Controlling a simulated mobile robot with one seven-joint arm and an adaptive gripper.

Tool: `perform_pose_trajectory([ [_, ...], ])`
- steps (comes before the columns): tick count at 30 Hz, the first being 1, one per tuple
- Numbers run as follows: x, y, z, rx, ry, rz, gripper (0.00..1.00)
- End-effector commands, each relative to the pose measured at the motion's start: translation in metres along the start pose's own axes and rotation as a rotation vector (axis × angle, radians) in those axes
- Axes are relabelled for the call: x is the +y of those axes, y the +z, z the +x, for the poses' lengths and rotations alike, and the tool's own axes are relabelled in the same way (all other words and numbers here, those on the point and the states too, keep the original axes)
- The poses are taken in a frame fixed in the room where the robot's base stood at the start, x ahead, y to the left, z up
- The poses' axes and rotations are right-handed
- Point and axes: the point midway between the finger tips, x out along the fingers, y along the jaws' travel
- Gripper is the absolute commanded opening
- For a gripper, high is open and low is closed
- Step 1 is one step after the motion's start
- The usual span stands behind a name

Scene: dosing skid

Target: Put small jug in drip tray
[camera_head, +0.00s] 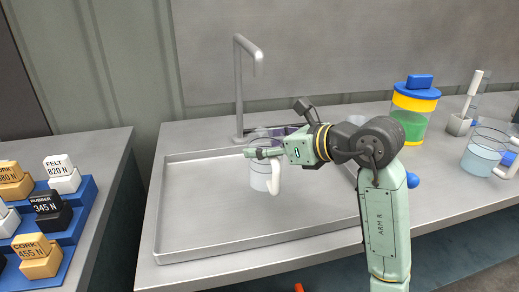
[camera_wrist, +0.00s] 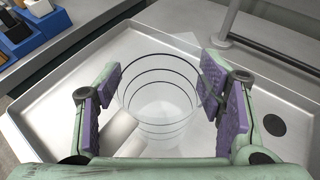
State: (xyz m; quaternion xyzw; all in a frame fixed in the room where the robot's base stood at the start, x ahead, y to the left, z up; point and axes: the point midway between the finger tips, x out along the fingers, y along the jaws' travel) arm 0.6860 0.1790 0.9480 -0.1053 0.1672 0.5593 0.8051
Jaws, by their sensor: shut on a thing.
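The small jug (camera_head: 259,181) is clear, with a white handle and pale contents. My gripper (camera_head: 262,147) is shut on its upper part, reaching in from the right. In the wrist view the jug (camera_wrist: 160,125) stands between the purple finger pads of my gripper (camera_wrist: 160,92), and its handle points to the lower left. The jug is upright over the wide metal drip tray (camera_head: 200,220), inside its rim. I cannot tell whether its base touches the tray floor. My fingers hide part of the jug's rim in the head view.
A grey tap (camera_head: 239,85) rises behind the tray. At right stand a yellow-and-green jar with a blue lid (camera_head: 414,105) and a jug of pale blue liquid (camera_head: 480,160). Labelled weights sit on a blue stepped rack (camera_head: 75,215) at left. The tray's front and left are bare.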

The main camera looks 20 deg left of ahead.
Motion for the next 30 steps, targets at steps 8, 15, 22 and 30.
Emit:
perform_pose_trajectory([
  [8, -0.007, 0.009, 0.025, 0.000, 0.003, 0.000, 0.32],
  [15, -0.008, -0.020, 0.037, -0.001, 0.001, 0.003, 0.32],
  [22, -0.008, -0.025, 0.039, 0.000, 0.000, -0.001, 0.32],
  [30, -0.008, -0.029, 0.040, 0.000, -0.001, 0.000, 0.63],
])
